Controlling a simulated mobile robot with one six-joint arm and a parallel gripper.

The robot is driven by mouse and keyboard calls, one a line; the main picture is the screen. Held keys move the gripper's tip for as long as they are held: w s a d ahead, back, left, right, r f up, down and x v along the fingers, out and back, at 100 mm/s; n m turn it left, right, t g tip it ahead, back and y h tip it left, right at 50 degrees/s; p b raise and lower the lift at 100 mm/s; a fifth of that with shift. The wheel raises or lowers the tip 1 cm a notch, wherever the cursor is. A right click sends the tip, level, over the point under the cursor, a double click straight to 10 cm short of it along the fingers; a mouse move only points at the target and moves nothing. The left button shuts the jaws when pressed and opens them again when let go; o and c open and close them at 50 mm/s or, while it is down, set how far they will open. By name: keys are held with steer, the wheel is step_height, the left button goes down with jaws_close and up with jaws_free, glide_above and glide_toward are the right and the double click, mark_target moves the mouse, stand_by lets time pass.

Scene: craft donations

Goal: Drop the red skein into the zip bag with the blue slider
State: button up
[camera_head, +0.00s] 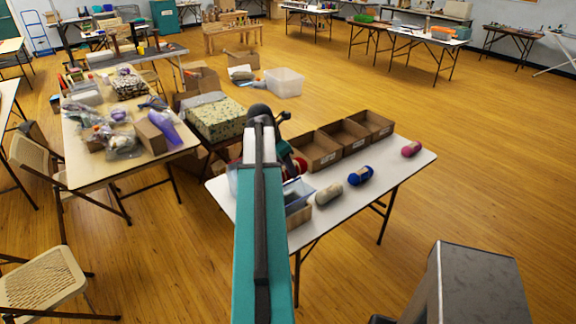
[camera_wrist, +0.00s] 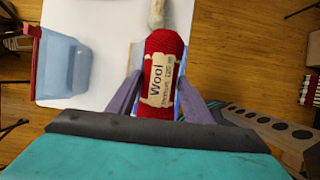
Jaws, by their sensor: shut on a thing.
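The red skein (camera_wrist: 165,55), with a cream "Wool" label, is between the purple fingers of my gripper (camera_wrist: 159,92) in the wrist view. The gripper is shut on it. A little of its red (camera_head: 301,166) shows beside my arm in the head view. A clear bluish bag (camera_head: 297,189) stands open on the white table, partly hidden by my arm. In the wrist view, blue edges show beside and below the skein, but its slider is hidden. Another clear bluish bag (camera_wrist: 64,65) with a red strip at its edge stands to the left.
A beige skein (camera_head: 329,194), a blue skein (camera_head: 360,175) and a pink skein (camera_head: 411,149) lie on the white table (camera_head: 400,180). Open cardboard boxes (camera_head: 318,151) line its back edge. A patterned box (camera_head: 215,119) stands behind at left. Open floor lies right of the table.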

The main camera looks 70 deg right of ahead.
mark_target(286, 181)
steer(key=shift+f+b, duration=2.6)
steer(key=shift+f, duration=0.55)
steer(key=o, duration=1.1)
steer(key=shift+b+v, duration=0.3)
steer(key=shift+v, duration=0.8)
steer(key=shift+b+v, duration=1.15)
steer(key=shift+v, duration=4.7)
steer(key=shift+a+f, duration=0.1)
